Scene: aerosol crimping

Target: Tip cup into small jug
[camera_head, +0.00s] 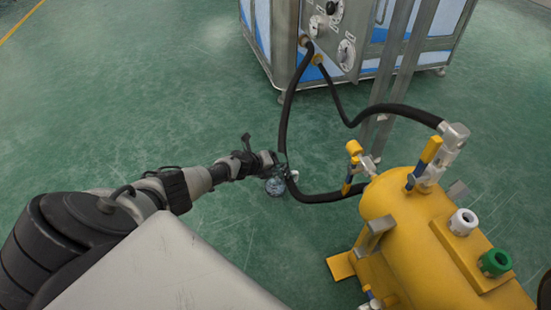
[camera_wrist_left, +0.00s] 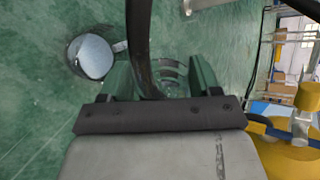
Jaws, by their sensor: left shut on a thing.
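My left gripper (camera_head: 279,159) is at the end of the arm coming in from the left, above the floor. In the left wrist view its two green fingers (camera_wrist_left: 163,78) stand apart, on either side of a clear ringed vessel (camera_wrist_left: 172,72), and they look closed on it. The black hose hides part of this vessel. A round grey-blue cup (camera_wrist_left: 92,56) with a handle is just left of the fingers; I cannot tell whether its handle touches them. In the head view a small bluish glassy vessel (camera_head: 275,187) shows just below my gripper; which vessel this is stays unclear. My right gripper is out of view.
A black hose (camera_head: 284,110) loops close past my left gripper, from the steel cabinet (camera_head: 345,45) to the yellow tank (camera_head: 420,235) at right. A metal post (camera_head: 405,45) stands between them. The green floor (camera_head: 140,90) at upper left is clear.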

